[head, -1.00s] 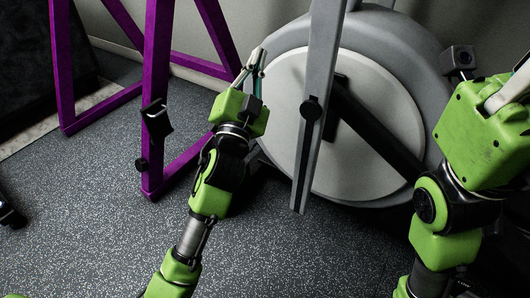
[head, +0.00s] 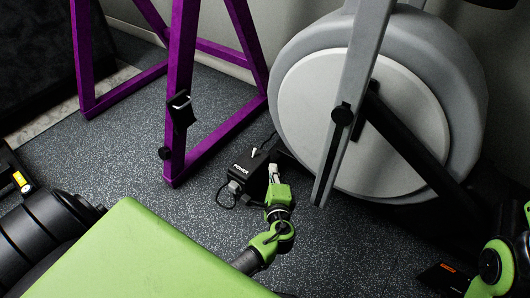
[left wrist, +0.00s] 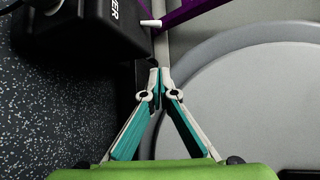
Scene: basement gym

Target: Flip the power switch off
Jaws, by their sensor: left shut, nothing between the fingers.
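A black power box (head: 236,180) marked POWER stands on the floor between the purple frame and the exercise machine. A small white switch lever (head: 254,152) sticks out near its top. My left gripper (head: 273,167) is beside the box on its right, with the fingers shut and empty. In the left wrist view the box (left wrist: 90,28) is at the upper left and its white lever (left wrist: 151,23) points right. The shut fingertips (left wrist: 160,74) are below the lever, apart from it in the picture. My right gripper is out of view.
The machine's large grey wheel (head: 362,122) stands close on the right. A purple frame (head: 180,100) stands to the left. A cable loops on the floor by the box. Speckled floor (head: 120,165) is free at left.

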